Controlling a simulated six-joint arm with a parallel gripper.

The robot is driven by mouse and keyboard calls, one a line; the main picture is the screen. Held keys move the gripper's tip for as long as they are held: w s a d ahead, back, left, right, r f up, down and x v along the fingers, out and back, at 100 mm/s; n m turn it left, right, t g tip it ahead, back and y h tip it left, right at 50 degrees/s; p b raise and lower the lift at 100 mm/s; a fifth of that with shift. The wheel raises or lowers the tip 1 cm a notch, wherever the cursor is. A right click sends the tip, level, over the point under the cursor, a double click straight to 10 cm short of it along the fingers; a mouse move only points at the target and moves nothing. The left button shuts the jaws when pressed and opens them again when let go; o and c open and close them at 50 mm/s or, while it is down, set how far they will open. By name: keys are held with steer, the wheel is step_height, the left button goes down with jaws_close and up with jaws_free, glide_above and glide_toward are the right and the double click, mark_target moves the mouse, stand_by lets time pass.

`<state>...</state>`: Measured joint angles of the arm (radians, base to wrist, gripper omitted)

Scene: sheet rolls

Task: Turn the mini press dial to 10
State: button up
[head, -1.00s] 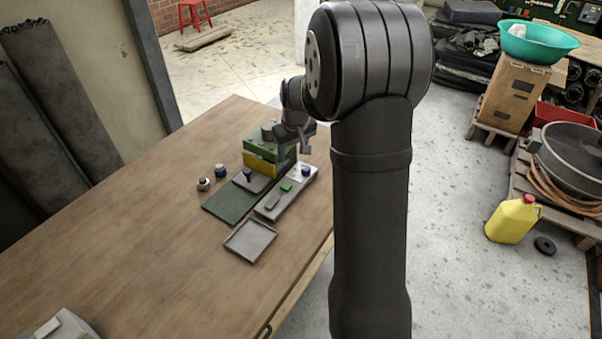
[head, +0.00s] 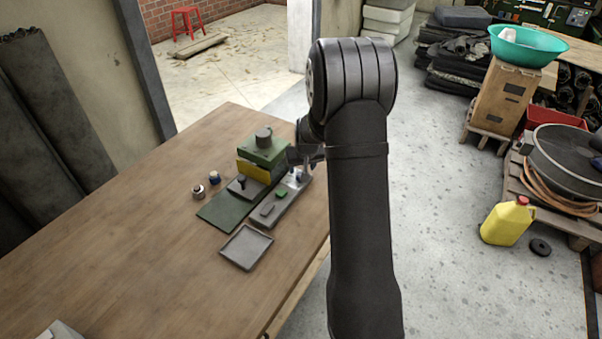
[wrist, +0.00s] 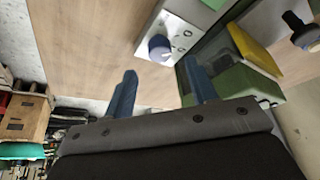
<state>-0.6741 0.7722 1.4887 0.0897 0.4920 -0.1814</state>
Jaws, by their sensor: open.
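The mini press (head: 262,152) is a green block with a yellow front and a dark round cap on top, at the far part of the table. A grey panel (head: 266,218) with a green button lies along its right side. In the wrist view a round bluish-grey dial (wrist: 158,47) stands on the pale panel plate (wrist: 183,30), with small marks around it. My gripper (head: 302,174) is open by the panel's far end. Its two blue fingers (wrist: 158,72) are apart, with the dial ahead of the gap between them. I cannot read the dial setting.
A green mat (head: 222,212) and a grey tray (head: 245,248) lie nearer. A black-knobbed lever (head: 241,181) rises by the press.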

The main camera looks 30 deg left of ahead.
steer(key=shift+x, duration=2.6)
steer(key=shift+c, duration=0.2)
steer(key=c, duration=0.9)
